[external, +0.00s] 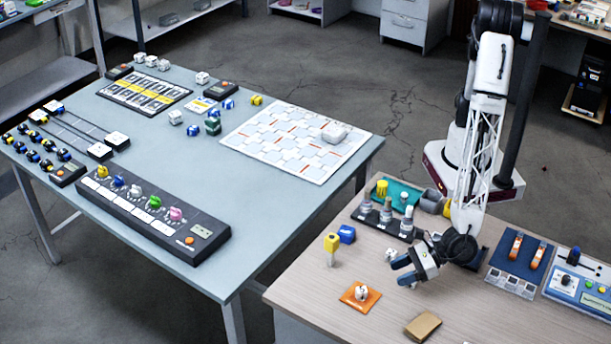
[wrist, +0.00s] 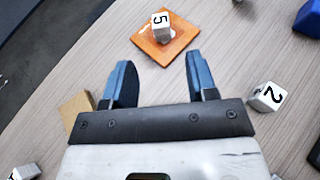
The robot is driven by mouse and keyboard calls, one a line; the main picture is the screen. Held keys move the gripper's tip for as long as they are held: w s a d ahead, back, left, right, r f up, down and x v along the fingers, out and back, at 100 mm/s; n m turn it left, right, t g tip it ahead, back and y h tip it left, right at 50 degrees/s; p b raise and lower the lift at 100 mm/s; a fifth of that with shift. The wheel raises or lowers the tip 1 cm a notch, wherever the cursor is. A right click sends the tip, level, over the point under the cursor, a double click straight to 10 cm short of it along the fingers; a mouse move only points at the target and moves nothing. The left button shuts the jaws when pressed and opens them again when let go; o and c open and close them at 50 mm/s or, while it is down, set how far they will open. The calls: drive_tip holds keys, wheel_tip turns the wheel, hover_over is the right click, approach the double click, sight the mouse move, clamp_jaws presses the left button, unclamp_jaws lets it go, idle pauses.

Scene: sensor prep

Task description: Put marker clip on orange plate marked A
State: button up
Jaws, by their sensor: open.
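An orange plate (external: 374,298) lies on the wooden table, and it also shows ahead of the fingers in the wrist view (wrist: 150,47). A white cube-like piece marked 5 (wrist: 160,30) sits on it; in the external view it is a small white piece (external: 361,292). No letter A is readable on the plate. I cannot tell for sure which piece is the marker clip. My gripper (external: 402,271) is open with blue fingers, above the table to the right of the plate. In the wrist view the space between its fingers (wrist: 158,63) is empty.
A white cube marked 2 (wrist: 267,96) lies right of the fingers. A tan block (external: 422,326) lies near the front edge. A blue block (external: 346,234) and a yellow-topped piece (external: 331,243) stand behind the plate. A dark rack (external: 378,222) holds several pegs.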

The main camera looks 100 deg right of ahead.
drive_tip(key=shift+d+r, duration=0.1)
drive_tip(key=w+d+r+m+g+h, duration=0.1)
drive_tip(key=w+d+r+m+h, duration=0.2)
drive_tip(key=d, duration=0.4)
drive_tip(key=w+d+r+m+g, duration=0.1)
drive_tip(key=w+d+r+m, duration=0.15)
drive_tip(key=d+r, duration=0.3)
drive_tip(key=w+d+r+m+g+h, duration=0.15)
drive_tip(key=d+r+m, duration=0.25)
drive_tip(key=d, duration=0.4)
drive_tip(key=s+d+r+m+g+h, duration=0.15)
drive_tip(key=d+r+m, duration=0.25)
drive_tip(key=d, duration=0.5)
drive_tip(key=d+r+m+g+h, duration=0.1)
drive_tip(key=d+r+m+g, duration=0.2)
drive_tip(key=d, duration=0.5)
drive_tip(key=s+d+r+m+g+y, duration=0.1)
drive_tip(key=s+d+r+m, duration=0.4)
drive_tip(key=d, duration=0.4)
drive_tip(key=s+d+r+m+g+y, duration=0.1)
drive_tip(key=s+d+r+m+g, duration=0.15)
drive_tip(key=s+d+m, duration=0.5)
drive_tip(key=s+d+r+m+y, duration=0.2)
drive_tip(key=s+d+m, duration=0.1)
drive_tip(key=s, duration=0.4)
drive_tip(key=s+d+r+m+y, duration=0.2)
drive_tip(key=s+d+m+y, duration=0.1)
drive_tip(key=s+d, duration=0.3)
drive_tip(key=shift+s+m, duration=0.6)
drive_tip(key=shift+s, duration=0.3)
